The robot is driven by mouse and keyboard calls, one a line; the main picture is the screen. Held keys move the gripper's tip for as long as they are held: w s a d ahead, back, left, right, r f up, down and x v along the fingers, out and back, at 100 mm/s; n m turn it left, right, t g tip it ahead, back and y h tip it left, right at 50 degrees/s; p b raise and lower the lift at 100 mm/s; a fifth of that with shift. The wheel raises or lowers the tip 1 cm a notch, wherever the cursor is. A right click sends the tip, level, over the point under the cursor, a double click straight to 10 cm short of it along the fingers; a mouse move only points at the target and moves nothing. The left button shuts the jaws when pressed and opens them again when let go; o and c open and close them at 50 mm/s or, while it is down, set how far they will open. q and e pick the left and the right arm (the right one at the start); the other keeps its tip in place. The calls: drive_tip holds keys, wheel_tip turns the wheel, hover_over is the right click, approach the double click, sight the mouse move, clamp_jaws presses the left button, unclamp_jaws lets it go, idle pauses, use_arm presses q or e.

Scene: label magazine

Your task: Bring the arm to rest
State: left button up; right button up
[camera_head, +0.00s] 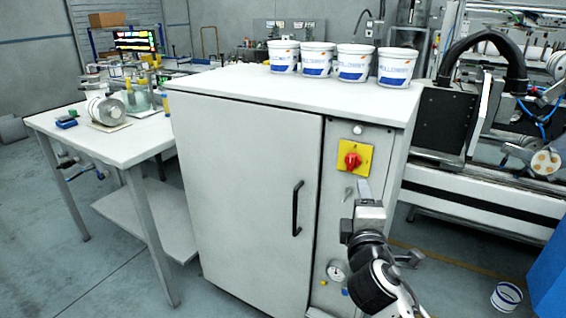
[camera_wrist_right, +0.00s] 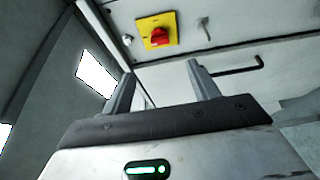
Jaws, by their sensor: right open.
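My right arm comes up from the bottom right of the head view, in front of the white cabinet (camera_head: 248,180). My right gripper (camera_head: 364,192) points up, just below the red rotary switch (camera_head: 351,160) on its yellow plate. In the right wrist view the two fingers of the right gripper (camera_wrist_right: 161,70) stand apart with nothing between them. The red switch (camera_wrist_right: 157,37) and yellow plate show beyond the fingertips. I cannot tell how far the fingers are from the cabinet front. My left gripper is not in view.
The cabinet has a black handle (camera_head: 296,208), a small key (camera_head: 348,193) and a gauge (camera_head: 337,271). Several white tubs (camera_head: 318,60) stand on its top. A white side table (camera_head: 100,142) is at left, a machine (camera_head: 445,125) at right. A white bucket (camera_head: 506,297) stands on the floor.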

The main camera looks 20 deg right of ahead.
drive_tip(key=shift+f, duration=0.1)
drive_tip(key=s+a+f+m+g+y, duration=0.1)
drive_tip(key=s+a+f+y, duration=0.25)
drive_tip(key=f, duration=0.35)
drive_tip(key=s+a+f+m+g+y, duration=0.1)
drive_tip(key=s+a+f+y, duration=0.1)
drive_tip(key=a+f, duration=0.35)
drive_tip(key=s+a+f+m+g+y, duration=0.3)
drive_tip(key=s+a+f+m+y, duration=0.2)
drive_tip(key=s+a+f+m, duration=0.3)
drive_tip(key=s+f, duration=0.4)
drive_tip(key=s, duration=0.1)
drive_tip(key=shift+s+a+f+g, duration=0.25)
drive_tip(key=shift+f+g, duration=0.05)
drive_tip(key=shift+f, duration=0.05)
drive_tip(key=shift+y, duration=0.25)
drive_tip(key=shift+c, duration=0.3)
